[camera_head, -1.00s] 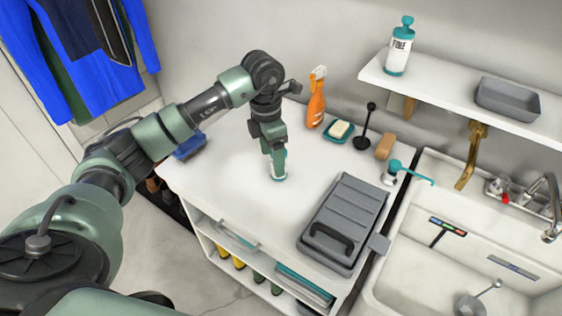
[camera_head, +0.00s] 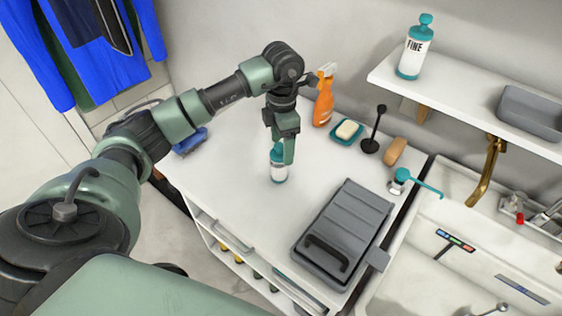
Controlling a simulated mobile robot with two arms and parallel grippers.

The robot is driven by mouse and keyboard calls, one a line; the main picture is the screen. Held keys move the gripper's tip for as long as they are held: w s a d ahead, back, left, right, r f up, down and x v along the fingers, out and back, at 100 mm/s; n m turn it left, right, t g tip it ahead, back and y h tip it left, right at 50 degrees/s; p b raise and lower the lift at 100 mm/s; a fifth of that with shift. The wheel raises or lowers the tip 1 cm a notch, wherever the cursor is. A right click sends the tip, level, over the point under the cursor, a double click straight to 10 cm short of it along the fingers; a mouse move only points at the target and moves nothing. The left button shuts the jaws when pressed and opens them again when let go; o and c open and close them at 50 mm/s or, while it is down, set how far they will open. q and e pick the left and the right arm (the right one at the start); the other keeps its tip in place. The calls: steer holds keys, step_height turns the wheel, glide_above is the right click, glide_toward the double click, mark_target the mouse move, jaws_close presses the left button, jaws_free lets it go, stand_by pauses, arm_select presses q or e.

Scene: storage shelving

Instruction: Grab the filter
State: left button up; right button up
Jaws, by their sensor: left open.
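No thing in view is plainly marked as the filter. A small white and teal bottle (camera_head: 279,172) stands upright on the white cabinet top. My left gripper (camera_head: 283,150) is open and points down at this bottle's upper part. The fingers overlap the bottle in the picture and hide part of its top; I cannot tell whether they touch it. A grey ribbed case with a dark handle (camera_head: 350,222) lies on the cabinet top to the right. My right gripper is not in view.
Behind stand an orange spray bottle (camera_head: 323,100), a soap dish (camera_head: 346,132), a black-handled tool (camera_head: 374,130) and a tan block (camera_head: 395,151). A sink (camera_head: 415,265) and a shelf (camera_head: 450,95) lie right.

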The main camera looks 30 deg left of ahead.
mark_target(279, 171)
arm_select(q)
steer(key=f, duration=0.3)
steer(key=f+p, duration=0.1)
steer(key=f, duration=0.1)
steer(key=shift+s+a+f, duration=0.2)
steer(key=shift+s+a, duration=0.05)
steer(key=shift+s, duration=0.05)
steer(key=shift+c, duration=0.3)
jaws_close()
